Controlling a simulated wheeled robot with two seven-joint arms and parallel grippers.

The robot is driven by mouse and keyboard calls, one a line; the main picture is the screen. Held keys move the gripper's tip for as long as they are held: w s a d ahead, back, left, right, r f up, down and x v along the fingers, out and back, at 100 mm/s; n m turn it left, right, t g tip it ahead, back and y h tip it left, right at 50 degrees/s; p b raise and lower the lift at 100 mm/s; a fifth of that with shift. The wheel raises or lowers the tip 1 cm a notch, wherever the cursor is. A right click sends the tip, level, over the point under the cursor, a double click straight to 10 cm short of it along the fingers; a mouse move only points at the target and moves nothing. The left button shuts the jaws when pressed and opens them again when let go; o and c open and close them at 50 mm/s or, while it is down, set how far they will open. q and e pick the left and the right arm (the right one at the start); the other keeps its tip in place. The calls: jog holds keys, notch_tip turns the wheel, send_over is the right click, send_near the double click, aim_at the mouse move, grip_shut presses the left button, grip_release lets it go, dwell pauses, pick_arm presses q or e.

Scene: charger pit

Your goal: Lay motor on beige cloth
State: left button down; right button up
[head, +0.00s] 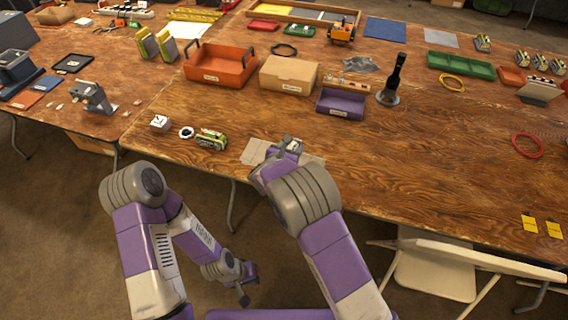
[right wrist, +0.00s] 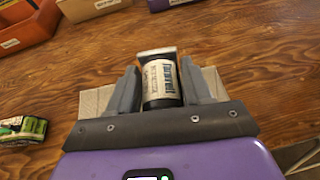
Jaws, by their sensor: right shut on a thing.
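The motor (right wrist: 160,84) is a dark cylinder with a white printed label, seen between the fingers in the right wrist view. My right gripper (right wrist: 158,88) is shut on it, one finger at each side. The beige cloth (head: 254,152) lies near the front edge of the table, under and around my right gripper (head: 290,147) in the head view. It also shows behind the fingers in the right wrist view (right wrist: 94,102). I cannot tell whether the motor touches the cloth. My left gripper (head: 243,292) hangs low in front of the table, away from the objects; its jaw opening is unclear.
Behind stand an orange tray (head: 215,75), a cardboard box (head: 288,76) and a purple bin (head: 340,104). The table right of the cloth is clear.

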jog(key=w+a+r+n+y, duration=0.1)
jog(key=w+a+r, duration=0.15)
jog(key=w, duration=0.25)
jog(key=shift+t, duration=0.3)
notch_tip(320, 180, down, 10)
jog(key=b, duration=0.3)
jog(key=shift+s+a+f+b, duration=0.1)
jog(key=shift+a+f+b, duration=0.1)
jog(key=shift+b, duration=0.1)
jog(key=shift+s+d+f+b, duration=0.1)
jog(key=shift+f+b, duration=0.6)
jog(key=shift+b, duration=0.05)
jog(key=o, duration=1.3)
jog(key=shift+f, duration=0.15)
jog(key=shift+o, duration=0.2)
jog(key=shift+r, duration=0.2)
